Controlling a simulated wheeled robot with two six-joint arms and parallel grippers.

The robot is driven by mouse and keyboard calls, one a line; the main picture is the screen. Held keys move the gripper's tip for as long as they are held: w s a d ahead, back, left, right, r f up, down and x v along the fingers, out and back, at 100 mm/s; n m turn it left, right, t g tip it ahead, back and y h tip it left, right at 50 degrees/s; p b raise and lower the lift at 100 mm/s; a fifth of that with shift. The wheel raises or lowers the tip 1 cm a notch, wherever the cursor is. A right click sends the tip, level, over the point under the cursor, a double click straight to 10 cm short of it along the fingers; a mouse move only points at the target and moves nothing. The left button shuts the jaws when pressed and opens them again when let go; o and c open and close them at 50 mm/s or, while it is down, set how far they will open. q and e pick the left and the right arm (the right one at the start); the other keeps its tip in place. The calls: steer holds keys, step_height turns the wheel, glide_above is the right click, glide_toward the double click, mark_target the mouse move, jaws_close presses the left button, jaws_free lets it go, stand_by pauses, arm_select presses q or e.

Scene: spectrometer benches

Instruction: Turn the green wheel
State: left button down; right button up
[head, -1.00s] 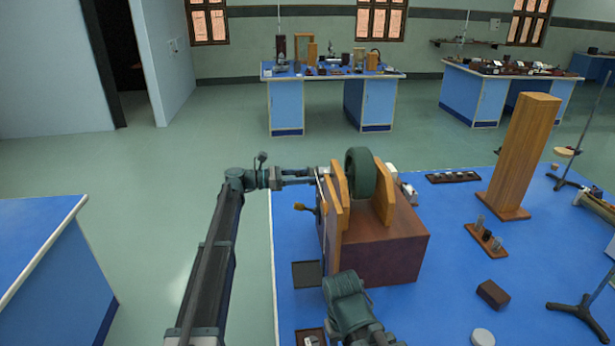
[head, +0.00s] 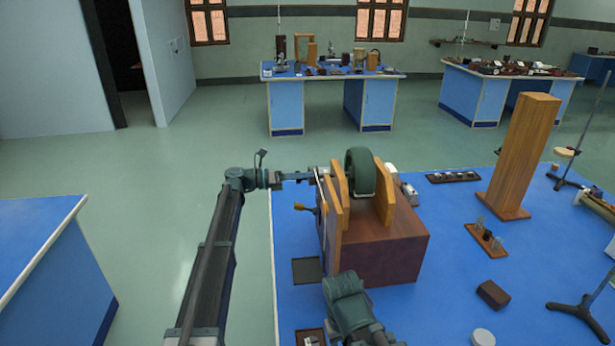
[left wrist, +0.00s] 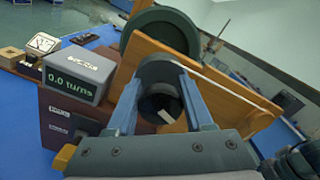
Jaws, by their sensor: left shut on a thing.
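The green wheel (head: 361,172) stands upright between two wooden supports on a dark red-brown box (head: 400,248). In the left wrist view the wheel (left wrist: 160,24) shows behind the near wooden board (left wrist: 205,82). My left gripper (head: 313,175) is at the left side of this stand, apart from the wheel's rim. In the left wrist view its two fingers are shut on a dark round handle (left wrist: 157,69) in front of the board. A grey display (left wrist: 75,79) on the box reads 0.0 turns. My right gripper is not visible.
A dark green arm link of mine (head: 350,305) is close in front of the box. A brass-coloured knob (head: 304,207) sticks out left below my left gripper. A tall wooden pillar (head: 522,155) stands to the right on the blue bench (head: 440,290).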

arm_select(q)
steer(key=shift+n, duration=0.3)
steer(key=shift+c, duration=1.7)
jaws_free()
steer(key=shift+a, duration=0.1)
steer(key=s+a, duration=0.2)
steer(key=a, duration=1.1)
steer(key=shift+s+a, duration=0.2)
steer(key=shift+s, duration=0.1)
